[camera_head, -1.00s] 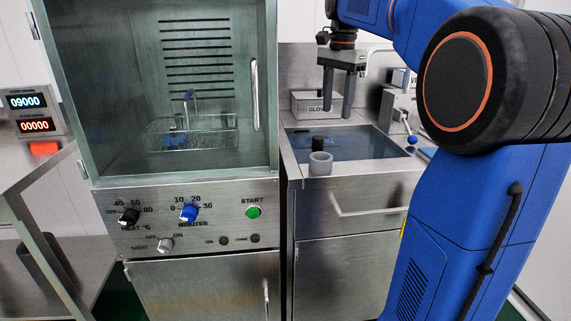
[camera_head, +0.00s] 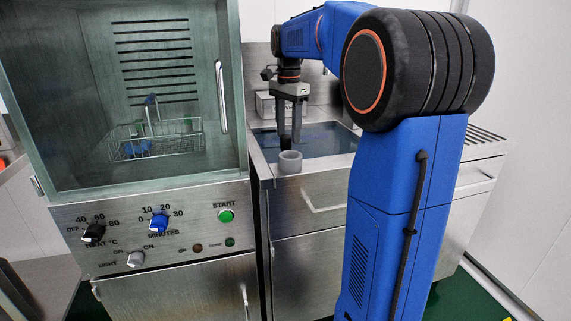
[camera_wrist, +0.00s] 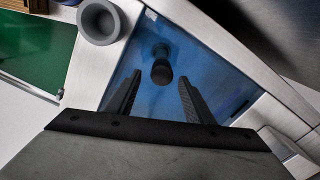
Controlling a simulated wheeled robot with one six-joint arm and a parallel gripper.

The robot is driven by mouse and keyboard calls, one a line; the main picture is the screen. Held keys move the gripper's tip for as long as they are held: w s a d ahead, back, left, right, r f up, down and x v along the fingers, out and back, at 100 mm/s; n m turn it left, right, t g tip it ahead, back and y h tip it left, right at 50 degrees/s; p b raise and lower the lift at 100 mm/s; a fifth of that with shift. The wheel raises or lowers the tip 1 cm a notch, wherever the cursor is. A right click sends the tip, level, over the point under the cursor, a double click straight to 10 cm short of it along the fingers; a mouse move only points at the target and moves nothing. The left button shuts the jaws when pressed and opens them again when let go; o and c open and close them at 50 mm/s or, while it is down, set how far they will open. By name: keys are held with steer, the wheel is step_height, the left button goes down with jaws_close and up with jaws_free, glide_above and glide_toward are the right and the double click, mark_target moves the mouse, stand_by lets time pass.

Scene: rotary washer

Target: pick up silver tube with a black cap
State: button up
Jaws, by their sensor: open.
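The tube's black cap (camera_wrist: 162,72) shows end-on in the wrist view, above the blue basin, between and just beyond my fingertips. A small dark teal part shows behind it; the silver body is mostly hidden. In the head view the cap (camera_head: 285,142) is a dark spot behind the grey cup, low by my left finger. My gripper (camera_head: 290,140) points down over the basin, its two dark fingers apart. In the wrist view my gripper (camera_wrist: 161,82) is open and empty, with a finger on each side of the cap. I cannot tell whether the fingers touch it.
A grey cup (camera_head: 289,163) stands on the front left rim of the basin (camera_head: 325,140); it also shows in the wrist view (camera_wrist: 99,20). A washer chamber with a wire basket (camera_head: 157,139) stands to the left. A box (camera_head: 265,105) is behind the basin.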

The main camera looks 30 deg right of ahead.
steer(key=shift+a+f, duration=0.2)
steer(key=shift+f, duration=3.15)
steer(key=shift+w, duration=0.1)
steer(key=c, duration=1.2)
